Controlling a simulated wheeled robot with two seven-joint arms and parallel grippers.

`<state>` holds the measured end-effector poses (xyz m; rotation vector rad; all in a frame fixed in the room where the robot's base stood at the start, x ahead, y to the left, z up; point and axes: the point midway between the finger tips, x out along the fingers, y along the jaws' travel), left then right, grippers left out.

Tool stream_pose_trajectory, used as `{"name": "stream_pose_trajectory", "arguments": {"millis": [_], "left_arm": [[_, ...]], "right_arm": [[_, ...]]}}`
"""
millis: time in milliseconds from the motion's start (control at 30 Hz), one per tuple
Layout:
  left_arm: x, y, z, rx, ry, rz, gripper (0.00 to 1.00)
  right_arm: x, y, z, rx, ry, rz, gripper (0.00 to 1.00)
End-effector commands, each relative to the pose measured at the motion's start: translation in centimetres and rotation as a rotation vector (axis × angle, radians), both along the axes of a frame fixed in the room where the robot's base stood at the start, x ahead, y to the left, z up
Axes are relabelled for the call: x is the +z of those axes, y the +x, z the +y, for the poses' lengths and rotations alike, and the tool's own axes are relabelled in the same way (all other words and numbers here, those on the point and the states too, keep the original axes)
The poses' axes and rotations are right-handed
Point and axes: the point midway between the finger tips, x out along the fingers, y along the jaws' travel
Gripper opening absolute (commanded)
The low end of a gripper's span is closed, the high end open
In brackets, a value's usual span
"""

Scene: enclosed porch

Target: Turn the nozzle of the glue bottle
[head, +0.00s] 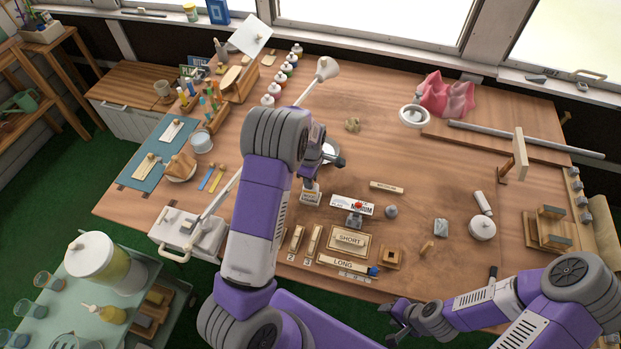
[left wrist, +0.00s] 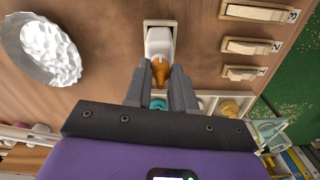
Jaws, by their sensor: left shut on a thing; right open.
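The glue bottle (left wrist: 158,42) has a white body and an orange nozzle (left wrist: 163,72). It sits in a pale rectangular holder in the left wrist view. In the head view the bottle (head: 310,188) is mostly covered by my left gripper. My left gripper (left wrist: 160,75) is shut on the orange nozzle, with a finger on each side of it. In the head view my left gripper (head: 318,176) is above the middle of the workbench. My right gripper (head: 394,318) is open and empty, beyond the bench's front edge.
A "MEDIUM" plate (head: 351,205) stands right of the bottle; "SHORT" (head: 349,240) and "LONG" (head: 343,263) plates lie in front. A crumpled silvery dish (left wrist: 52,48) lies beside it in the left wrist view.

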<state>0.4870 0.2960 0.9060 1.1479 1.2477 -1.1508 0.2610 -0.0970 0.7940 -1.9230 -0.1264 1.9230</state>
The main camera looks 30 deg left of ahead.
Motion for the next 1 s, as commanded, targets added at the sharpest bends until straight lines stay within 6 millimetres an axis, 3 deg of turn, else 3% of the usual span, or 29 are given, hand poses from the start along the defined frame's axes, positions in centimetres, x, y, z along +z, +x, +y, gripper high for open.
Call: {"name": "stream_pose_trajectory", "arguments": {"millis": [767, 800, 933, 1000], "left_arm": [[0.02, 0.02, 0.01, 0.012, 0.0, -0.001, 0.0], [0.02, 0.02, 0.01, 0.012, 0.0, -0.001, 0.29], [0.02, 0.02, 0.01, 0.012, 0.0, -0.001, 0.49], [0.01, 0.02, 0.01, 0.012, 0.0, 0.0, 0.51]], "right_arm": [[0.01, 0.0, 0.01, 0.0, 0.0, 0.0, 0.43], [0.01, 0.0, 0.01, 0.0, 0.0, 0.0, 0.43], [0.01, 0.0, 0.01, 0.0, 0.0, 0.0, 0.43], [0.01, 0.0, 0.01, 0.0, 0.0, 0.0, 0.43]]}}
